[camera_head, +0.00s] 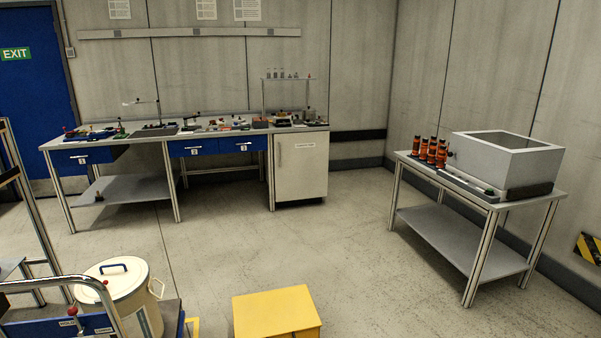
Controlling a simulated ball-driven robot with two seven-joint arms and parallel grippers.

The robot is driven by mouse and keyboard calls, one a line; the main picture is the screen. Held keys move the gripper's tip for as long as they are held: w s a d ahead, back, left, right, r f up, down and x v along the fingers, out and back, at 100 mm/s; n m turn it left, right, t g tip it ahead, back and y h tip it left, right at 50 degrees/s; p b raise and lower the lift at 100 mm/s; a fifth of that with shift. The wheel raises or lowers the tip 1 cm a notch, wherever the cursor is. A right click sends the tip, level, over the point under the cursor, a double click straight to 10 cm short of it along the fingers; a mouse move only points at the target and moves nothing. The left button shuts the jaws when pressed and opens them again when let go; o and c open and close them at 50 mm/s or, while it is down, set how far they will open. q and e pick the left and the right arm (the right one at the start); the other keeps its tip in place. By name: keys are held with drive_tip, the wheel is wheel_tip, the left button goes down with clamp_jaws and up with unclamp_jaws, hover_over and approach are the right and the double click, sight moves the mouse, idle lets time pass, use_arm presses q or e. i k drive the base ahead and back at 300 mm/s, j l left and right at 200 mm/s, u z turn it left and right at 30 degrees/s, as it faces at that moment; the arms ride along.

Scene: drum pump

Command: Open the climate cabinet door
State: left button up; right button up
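The white cabinet (301,170), which I take for the climate cabinet, stands under the right end of the long workbench at the back wall. Its front door looks closed. A small label shows near the top of the door, too small to read. The cabinet is far from me across open floor. Neither of my grippers is in view.
The workbench (130,139) has blue drawers and many small items on top. A side table (462,188) with a grey open box stands at right. A yellow box (275,312), a white drum (118,290) and a chrome cart handle (60,281) are near. The middle floor is clear.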

sight(302, 159)
drive_tip(key=i+l+z, duration=0.3)
drive_tip(key=i, duration=0.2)
drive_tip(key=i+l+z, duration=0.2)
drive_tip(key=i+z, duration=0.15)
drive_tip(key=i, duration=0.15)
drive_tip(key=i+l+z, duration=0.1)
drive_tip(key=i+z, duration=0.2)
drive_tip(key=i, duration=0.25)
drive_tip(key=i+l+u, duration=0.1)
drive_tip(key=i, duration=0.65)
drive_tip(key=i+l+u, duration=0.1)
drive_tip(key=i, duration=0.6)
drive_tip(key=i+j+u, duration=0.15)
drive_tip(key=i+u, duration=0.65)
drive_tip(key=i+l+u, duration=0.25)
drive_tip(key=i+u, duration=0.15)
drive_tip(key=i, duration=0.15)
drive_tip(key=i+l+u, duration=0.1)
drive_tip(key=i+u, duration=0.3)
drive_tip(key=i, duration=1.3)
